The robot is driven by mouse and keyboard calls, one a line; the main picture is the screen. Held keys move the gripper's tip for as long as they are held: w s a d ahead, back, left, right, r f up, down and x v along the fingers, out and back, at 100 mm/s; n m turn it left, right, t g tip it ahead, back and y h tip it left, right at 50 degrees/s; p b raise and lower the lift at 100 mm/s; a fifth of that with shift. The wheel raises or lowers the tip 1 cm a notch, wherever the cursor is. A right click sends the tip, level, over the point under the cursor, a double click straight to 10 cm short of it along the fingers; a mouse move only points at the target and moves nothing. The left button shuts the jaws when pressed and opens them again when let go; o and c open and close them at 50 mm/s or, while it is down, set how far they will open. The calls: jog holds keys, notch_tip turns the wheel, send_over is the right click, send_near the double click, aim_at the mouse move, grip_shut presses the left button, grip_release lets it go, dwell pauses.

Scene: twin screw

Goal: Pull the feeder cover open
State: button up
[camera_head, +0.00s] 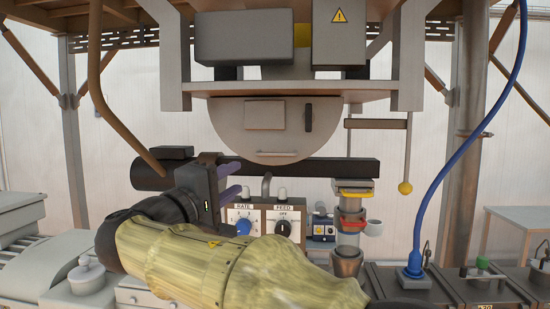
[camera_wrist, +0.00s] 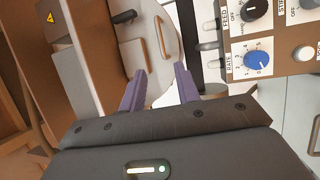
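The feeder cover (camera_head: 285,145) is a grey half-round panel under the machine's shelf, with a rectangular plate on it. It appears shut. A dark upright handle (camera_head: 308,117) sits on its right part. In the wrist view the cover (camera_wrist: 174,56) lies beyond the fingertips, and its handle (camera_wrist: 160,37) looks brown. My gripper (camera_head: 233,180) is below and left of the cover, apart from the handle. In the wrist view my gripper (camera_wrist: 160,80) has its two purple fingers spread, with nothing between them.
A control box with RATE (camera_head: 244,228) and FEED (camera_head: 283,229) knobs stands close below my gripper. A dark horizontal bar (camera_head: 330,168) runs below the cover. A rod with a yellow ball (camera_head: 405,188) hangs at right. A blue hose (camera_head: 431,175) hangs farther right.

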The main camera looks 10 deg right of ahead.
aim_at(274, 156)
jog(key=p+x, duration=0.7)
jog(key=x, duration=0.9)
jog(key=shift+w+d, duration=0.1)
jog(key=shift+w, duration=0.1)
jog(key=shift+w+d+p, duration=0.35)
jog(key=shift+w+p, duration=0.05)
grip_shut()
